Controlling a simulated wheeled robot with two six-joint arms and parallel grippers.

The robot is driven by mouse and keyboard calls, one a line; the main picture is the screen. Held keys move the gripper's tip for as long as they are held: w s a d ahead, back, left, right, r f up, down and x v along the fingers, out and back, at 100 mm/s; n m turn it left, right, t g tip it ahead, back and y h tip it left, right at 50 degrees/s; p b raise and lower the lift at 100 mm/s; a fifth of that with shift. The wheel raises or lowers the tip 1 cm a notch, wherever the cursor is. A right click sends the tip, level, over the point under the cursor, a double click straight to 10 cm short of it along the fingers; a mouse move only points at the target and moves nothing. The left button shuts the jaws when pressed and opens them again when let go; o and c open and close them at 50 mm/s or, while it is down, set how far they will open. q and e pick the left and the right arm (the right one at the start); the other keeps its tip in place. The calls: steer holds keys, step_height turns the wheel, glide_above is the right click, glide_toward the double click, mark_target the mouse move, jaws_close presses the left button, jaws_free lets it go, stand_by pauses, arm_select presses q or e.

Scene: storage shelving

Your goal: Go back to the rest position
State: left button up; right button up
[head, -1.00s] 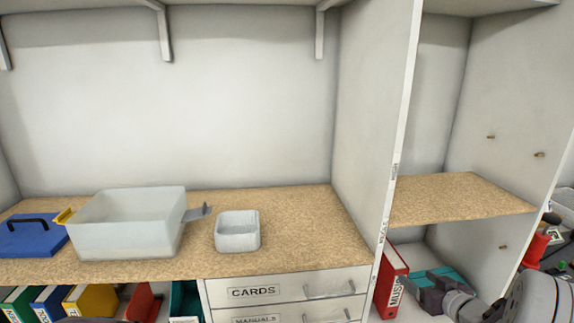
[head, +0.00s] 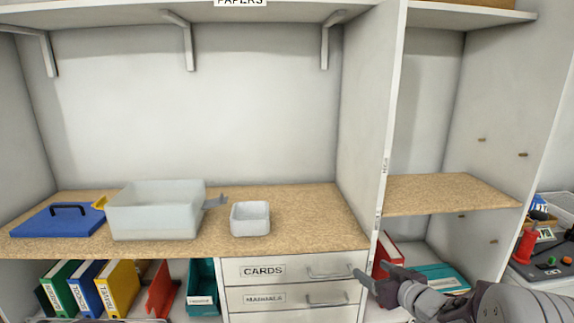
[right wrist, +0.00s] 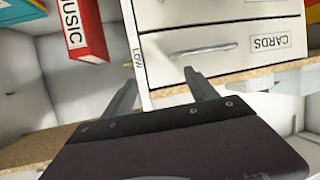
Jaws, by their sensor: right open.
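My right gripper (head: 376,278) comes in from the lower right in the head view, in front of the lower shelf and the right end of the drawers. Its jaws are open and empty. In the right wrist view its two fingers (right wrist: 160,88) stand apart, with the white upright panel (right wrist: 137,55) and the drawer unit beyond them. No object is between the fingers. My left gripper is not in view.
A clear bin (head: 155,215), a small white box (head: 250,218) and a blue lid (head: 60,220) stand on the wooden shelf. CARDS (head: 295,268) and MANUALS (head: 290,297) drawers are shut. A red MUSIC binder (right wrist: 80,30) stands beside the panel.

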steer(key=s+a+f+m+g+h, duration=0.1)
steer(key=s+a+f, duration=0.1)
steer(key=a, duration=0.3)
steer(key=s+f+m+g+h, duration=0.1)
steer(key=s+f+m+g, duration=0.1)
steer(key=s+f+g, duration=0.65)
steer(key=s+f+m+g+h, duration=0.1)
steer(key=s+f+g+h, duration=0.2)
steer(key=s, duration=1.1)
step_height(320, 180, up, 18)
steer(key=y+p, duration=0.1)
steer(key=p, duration=1.8)
steer(key=shift+s+a, duration=0.15)
steer(key=shift+s, duration=0.2)
steer(key=shift+f, duration=0.15)
